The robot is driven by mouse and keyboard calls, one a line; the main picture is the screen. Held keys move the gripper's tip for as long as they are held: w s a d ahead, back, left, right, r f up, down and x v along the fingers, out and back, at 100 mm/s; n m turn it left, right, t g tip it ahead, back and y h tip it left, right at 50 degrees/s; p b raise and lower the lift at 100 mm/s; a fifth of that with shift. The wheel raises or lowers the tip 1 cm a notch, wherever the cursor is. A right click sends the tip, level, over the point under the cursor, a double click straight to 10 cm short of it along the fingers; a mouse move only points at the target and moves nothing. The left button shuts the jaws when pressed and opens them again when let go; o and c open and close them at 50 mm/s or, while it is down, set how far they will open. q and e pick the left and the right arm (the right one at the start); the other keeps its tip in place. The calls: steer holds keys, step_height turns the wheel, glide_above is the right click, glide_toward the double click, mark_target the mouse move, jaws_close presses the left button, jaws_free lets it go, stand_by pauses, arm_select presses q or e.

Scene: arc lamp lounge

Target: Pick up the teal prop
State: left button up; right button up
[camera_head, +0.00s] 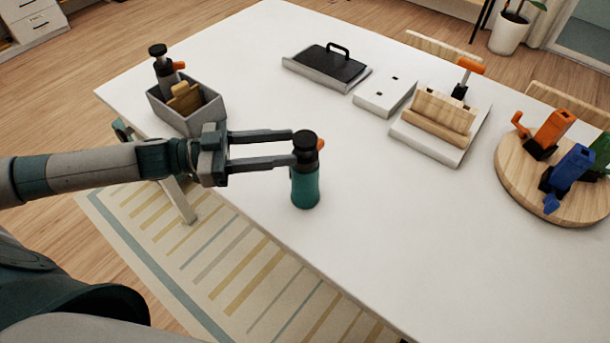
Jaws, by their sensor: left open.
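The teal prop (305,187) is an upright bottle-like object with a black top and a small orange tip pointing right. It stands on the white table near its front edge. My left gripper (298,148) comes in from the left, with its two long fingers level at the height of the black top. The fingers are apart, and their tips reach the black top in the picture. I cannot tell whether they touch it. My right gripper is not in view.
A grey bin (189,113) holding a dark bottle stands at the left. A black-handled tray (327,66), a white block (384,96), a wooden holder (441,117) and a round board (515,184) with coloured tools stand farther back and right. The table's front middle is clear.

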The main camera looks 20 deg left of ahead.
mark_target(305, 146)
arm_select(q)
steer(key=p+x, duration=0.2)
steer(key=x, duration=0.1)
steer(key=p+x, duration=0.1)
steer(key=shift+s+d+r, duration=0.25)
steer(key=shift+d+r, duration=0.15)
steer(key=shift+w+d+f, duration=0.15)
steer(key=shift+w+d, duration=0.05)
steer(key=shift+d, duration=0.1)
jaws_close()
stand_by(1.2)
